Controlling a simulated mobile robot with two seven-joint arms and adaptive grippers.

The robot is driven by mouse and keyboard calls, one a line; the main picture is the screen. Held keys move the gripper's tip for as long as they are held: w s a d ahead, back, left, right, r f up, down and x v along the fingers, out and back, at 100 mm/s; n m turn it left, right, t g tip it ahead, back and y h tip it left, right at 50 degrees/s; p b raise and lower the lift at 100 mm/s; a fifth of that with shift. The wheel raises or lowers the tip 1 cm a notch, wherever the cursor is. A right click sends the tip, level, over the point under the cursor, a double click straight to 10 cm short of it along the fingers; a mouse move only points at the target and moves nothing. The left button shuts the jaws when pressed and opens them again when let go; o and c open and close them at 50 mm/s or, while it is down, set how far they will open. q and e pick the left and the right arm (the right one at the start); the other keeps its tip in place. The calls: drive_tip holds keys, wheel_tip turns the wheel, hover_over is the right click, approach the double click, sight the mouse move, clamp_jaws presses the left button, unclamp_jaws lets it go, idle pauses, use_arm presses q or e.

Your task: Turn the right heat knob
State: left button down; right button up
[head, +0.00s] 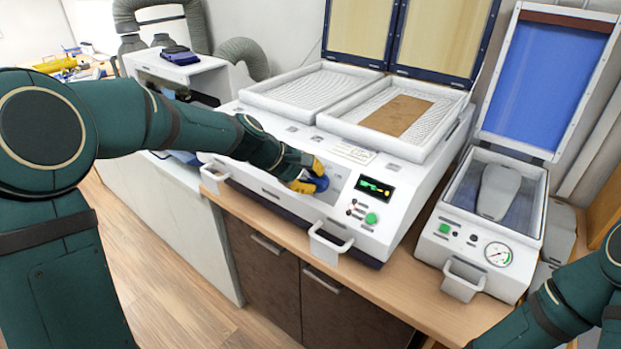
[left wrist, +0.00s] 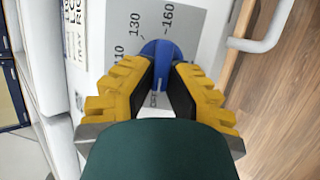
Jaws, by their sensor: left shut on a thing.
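The right heat knob (head: 319,183) is blue and sits on the front panel of the white heating machine (head: 290,140). My left gripper (head: 308,178) has yellow fingers and is shut on this knob. In the left wrist view, the knob (left wrist: 162,62) stands between the two fingertips (left wrist: 162,75), with a grey dial plate behind it marked 130 and 160. The knob's pointer cannot be made out. My right arm (head: 575,300) shows at the lower right; its gripper is out of view.
A green-lit display (head: 374,188) and a green button (head: 371,218) are right of the knob. White handles (head: 328,243) stick out in front. A brown sheet (head: 397,115) lies in the right tray. A vacuum press (head: 487,220) with an open blue lid stands at the right.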

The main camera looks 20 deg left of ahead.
use_arm(q)
drive_tip(key=shift+s+d+f, duration=0.15)
drive_tip(key=shift+d+f, duration=0.05)
drive_tip(key=shift+f, duration=0.05)
drive_tip(key=c, duration=1)
unclamp_jaws()
drive_tip(key=shift+o, duration=0.2)
drive_tip(key=shift+d, duration=0.1)
drive_tip(key=shift+r, duration=0.1)
drive_tip(key=shift+a+r, duration=0.3)
drive_tip(key=shift+a, duration=0.05)
drive_tip(key=v, duration=1.1)
